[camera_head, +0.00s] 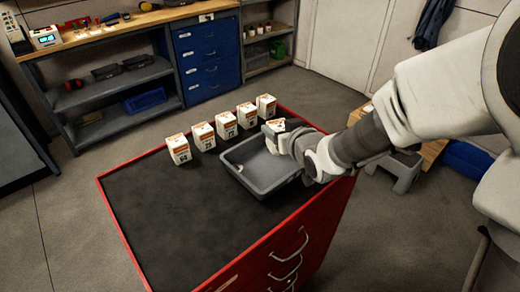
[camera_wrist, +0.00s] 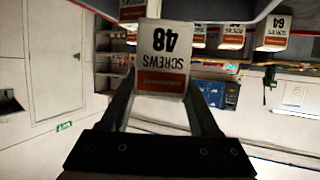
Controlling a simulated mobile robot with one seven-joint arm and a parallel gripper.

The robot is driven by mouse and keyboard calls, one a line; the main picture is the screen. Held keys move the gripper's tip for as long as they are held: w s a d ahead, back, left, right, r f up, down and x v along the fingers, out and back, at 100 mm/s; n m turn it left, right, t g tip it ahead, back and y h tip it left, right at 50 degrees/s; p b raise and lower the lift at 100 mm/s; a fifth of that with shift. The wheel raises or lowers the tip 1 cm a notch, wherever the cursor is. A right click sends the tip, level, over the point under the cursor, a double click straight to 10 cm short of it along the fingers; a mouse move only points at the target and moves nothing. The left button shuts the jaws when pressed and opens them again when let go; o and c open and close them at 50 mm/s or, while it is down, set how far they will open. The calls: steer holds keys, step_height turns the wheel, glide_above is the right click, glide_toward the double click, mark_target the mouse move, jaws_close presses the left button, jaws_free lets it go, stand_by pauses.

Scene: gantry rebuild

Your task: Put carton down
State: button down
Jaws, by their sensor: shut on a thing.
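A white carton with an orange band, marked "SCREWS 48" (camera_wrist: 163,58), is between the fingers of my gripper (camera_wrist: 162,92), which is shut on it. In the wrist view it appears upside down. In the head view my gripper (camera_head: 281,141) holds this carton (camera_head: 276,124) over the far right part of a grey tray (camera_head: 262,190). Whether the carton touches the tray cannot be told. The tray stands on the dark top of a red cabinet (camera_head: 160,215). The carton's lower part is partly hidden by the gripper in the head view.
Several similar white cartons (camera_head: 203,135) stand in a row along the cabinet's far side, beyond the tray. A small pale thing (camera_head: 238,167) lies in the tray. The cabinet top left of the tray is clear. A workbench (camera_head: 120,35) stands behind.

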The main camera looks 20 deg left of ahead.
steer(key=shift+s+a+f, duration=0.2)
steer(key=shift+a+f, duration=1)
steer(key=shift+f, duration=0.2)
steer(key=shift+s+a+f, duration=0.25)
steer(key=shift+a+f, duration=1)
steer(key=shift+f, duration=0.15)
steer(key=shift+s+a+f, duration=0.2)
steer(key=shift+a+f, duration=1)
steer(key=shift+f, duration=0.2)
steer(key=shift+f, duration=0.2)
steer(key=shift+c, duration=0.6)
jaws_free()
steer(key=shift+r, duration=0.1)
steer(key=shift+r, duration=0.2)
steer(key=v, duration=1.2)
steer(key=shift+a, duration=0.1)
